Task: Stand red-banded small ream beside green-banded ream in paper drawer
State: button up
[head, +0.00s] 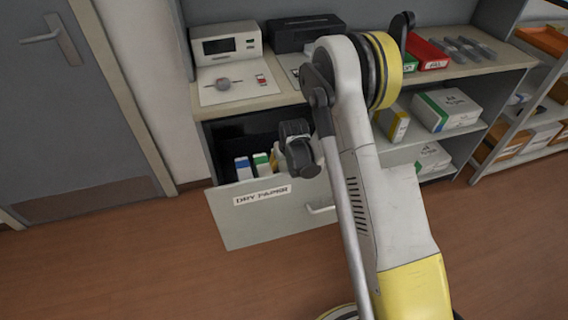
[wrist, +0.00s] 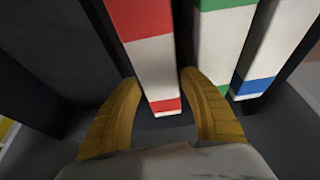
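The red-banded ream (wrist: 152,60), white with red bands, is upright between my gripper's two yellow fingers in the wrist view. In the head view the green-banded ream (head: 261,163) stands in the open paper drawer (head: 240,213). The red-banded ream is hidden there by my wrist. Whether it touches the drawer floor is unclear.
A blue-banded ream (wrist: 255,82) stands right of the green one in the wrist view; it is at the drawer's left in the head view (head: 243,167). Dark drawer space lies left of the red-banded ream in the wrist view. A shelf (head: 240,104) with devices is above the drawer.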

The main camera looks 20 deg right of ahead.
jog(key=shift+r, duration=0.45)
jog(key=s+r+p, duration=0.2)
jog(key=s+r, duration=0.3)
jog(key=r, duration=0.5)
jog(key=s+r+t+p, duration=0.15)
jog(key=s+r, duration=0.25)
jog(key=r, duration=0.5)
jog(key=s+r+p, duration=0.2)
jog(key=s+r, duration=0.3)
jog(key=r, duration=0.5)
jog(key=s+r, duration=0.3)
jog(key=s, duration=0.5)
jog(key=s+a+r+t, duration=0.1)
jog(key=s+r, duration=0.2)
jog(key=s, duration=0.6)
jog(key=shift+a+r, duration=0.2)
jog(key=shift+a, duration=0.05)
jog(key=shift+s, duration=0.1)
